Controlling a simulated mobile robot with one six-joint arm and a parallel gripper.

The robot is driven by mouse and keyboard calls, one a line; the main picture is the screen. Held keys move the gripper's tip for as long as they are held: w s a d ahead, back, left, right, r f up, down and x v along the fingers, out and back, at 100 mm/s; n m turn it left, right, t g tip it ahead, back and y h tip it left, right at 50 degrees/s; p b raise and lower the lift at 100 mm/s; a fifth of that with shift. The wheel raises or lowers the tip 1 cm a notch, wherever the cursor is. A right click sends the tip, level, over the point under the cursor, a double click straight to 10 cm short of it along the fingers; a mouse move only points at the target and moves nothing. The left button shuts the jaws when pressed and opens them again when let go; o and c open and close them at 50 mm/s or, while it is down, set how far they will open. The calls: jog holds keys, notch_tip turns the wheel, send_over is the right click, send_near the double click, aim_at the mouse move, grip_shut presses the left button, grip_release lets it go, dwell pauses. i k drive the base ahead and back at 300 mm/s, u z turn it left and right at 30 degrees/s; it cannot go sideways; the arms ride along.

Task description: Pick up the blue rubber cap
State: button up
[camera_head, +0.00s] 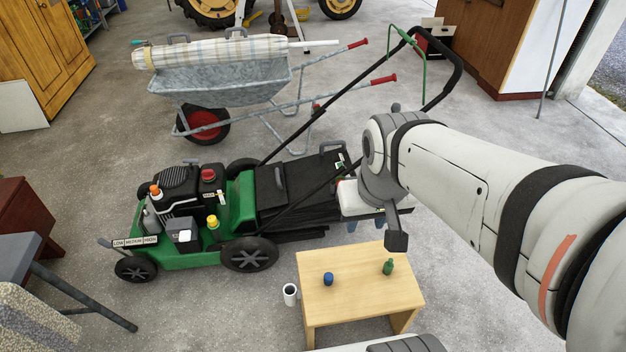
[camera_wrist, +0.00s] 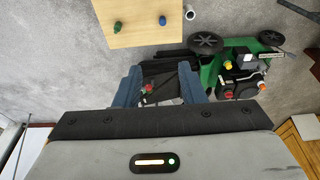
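The blue rubber cap (camera_head: 328,279) sits on the left half of a small light wooden table (camera_head: 345,305). It shows as a small blue spot in the wrist view (camera_wrist: 162,20), near the top, on the same table (camera_wrist: 132,33). My gripper (camera_head: 366,226) is beyond the table's far edge, up and to the right of the cap in the head view, apart from it. In the wrist view my gripper (camera_wrist: 160,72) shows two blue-grey fingers spread wide, with nothing held between them. The mower shows in the gap.
A green bottle (camera_head: 388,267) stands on the table right of the cap. A white cup (camera_head: 290,293) is on the floor beside the table. A green lawn mower (camera_head: 237,215) is just behind, its handle rising near my arm. A wheelbarrow (camera_head: 220,85) is farther back.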

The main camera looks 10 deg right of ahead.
aim_at(327, 276)
jog(key=z, duration=0.05)
jog(key=k, duration=1.15)
jog(key=u, duration=0.6)
jog(key=i, duration=1.45)
jog(key=z, duration=0.6)
